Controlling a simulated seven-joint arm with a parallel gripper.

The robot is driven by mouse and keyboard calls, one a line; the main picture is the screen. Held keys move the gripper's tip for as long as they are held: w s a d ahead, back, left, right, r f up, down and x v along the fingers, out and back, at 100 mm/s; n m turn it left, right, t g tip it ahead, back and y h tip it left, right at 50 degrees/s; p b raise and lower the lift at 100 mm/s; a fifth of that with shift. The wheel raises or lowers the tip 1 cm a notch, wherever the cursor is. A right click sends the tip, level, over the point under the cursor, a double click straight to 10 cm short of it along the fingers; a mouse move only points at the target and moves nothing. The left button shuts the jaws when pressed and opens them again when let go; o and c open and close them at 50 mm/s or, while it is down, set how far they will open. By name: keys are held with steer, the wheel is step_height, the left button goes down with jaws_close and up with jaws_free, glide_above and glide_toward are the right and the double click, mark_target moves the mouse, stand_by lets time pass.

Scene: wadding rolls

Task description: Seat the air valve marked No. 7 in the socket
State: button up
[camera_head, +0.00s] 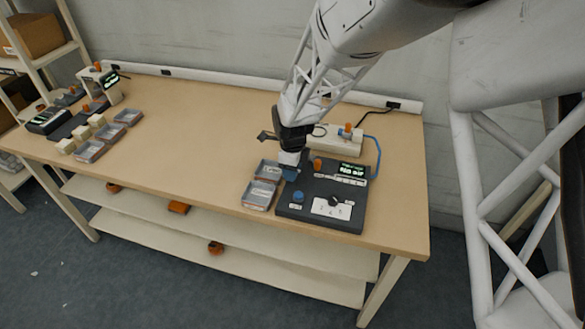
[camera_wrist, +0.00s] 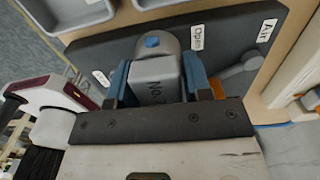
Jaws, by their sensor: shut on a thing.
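My gripper (camera_wrist: 157,78) is shut on a light grey block-shaped valve (camera_wrist: 153,72), with a blue finger on each side. The valve's face carries "No." and a mark that looks like a 7. In the head view my gripper (camera_head: 290,172) is over the back left part of the dark panel (camera_head: 285,209), and the valve there is mostly hidden. The panel also shows in the wrist view (camera_wrist: 105,50), with "Open" and "Air" labels. The socket is hidden, so I cannot tell whether the valve is in it.
Grey trays (camera_head: 257,197) stand left of the panel. The panel has an orange knob (camera_head: 317,164), a blue knob (camera_head: 298,197) and a lit display (camera_head: 353,169). A pale box (camera_head: 334,141) with a blue hose stands behind. The middle tabletop (camera_head: 190,140) is clear.

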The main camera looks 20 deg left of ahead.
steer(key=w+r, duration=0.1)
steer(key=w, duration=0.3)
steer(key=w+r, duration=0.1)
steer(key=w, duration=0.3)
steer(key=w+r, duration=0.1)
steer(key=w, duration=0.4)
steer(key=shift+d, duration=0.35)
steer(key=w+r, duration=0.1)
steer(key=w, duration=0.2)
steer(key=w+d, duration=0.1)
steer(key=w, duration=0.2)
steer(key=w+d+r, duration=0.1)
steer(key=w, duration=0.3)
steer(key=shift+d+r, duration=0.2)
steer(key=shift+r, duration=0.1)
steer(key=shift+w+d+r, duration=0.2)
steer(key=shift+w, duration=0.45)
steer(key=shift+f, duration=0.15)
glide_above(321, 133)
steer(key=shift+a+f, duration=0.1)
steer(key=shift+f, duration=2.15)
steer(key=shift+f, duration=0.9)
steer(key=o, duration=1.1)
steer(key=shift+c, duration=0.2)
